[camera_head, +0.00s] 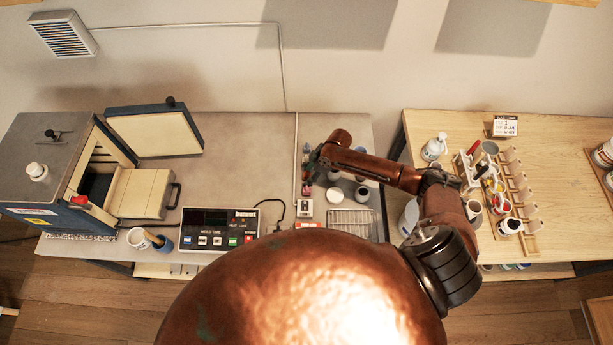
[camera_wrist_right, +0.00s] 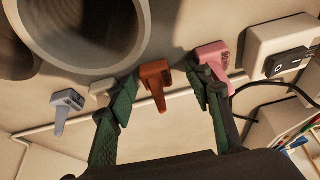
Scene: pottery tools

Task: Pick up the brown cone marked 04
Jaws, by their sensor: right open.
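The brown cone (camera_wrist_right: 155,83) stands in the right wrist view on a pale surface, with a slanted block-like base and a tapering tip. No mark on it is readable. My right gripper (camera_wrist_right: 165,80) is open, with one dark green finger on each side of the brown cone, and I see no clear contact. In the head view my right gripper (camera_head: 312,166) is over the right part of the grey table, and the brown cone cannot be made out there. My left gripper is not in view.
A pink cone (camera_wrist_right: 213,54) is close by the right finger. A whitish cone (camera_wrist_right: 102,88) and a blue-grey cone (camera_wrist_right: 66,106) are on the left. A large round grey vessel (camera_wrist_right: 90,58) stands close behind.

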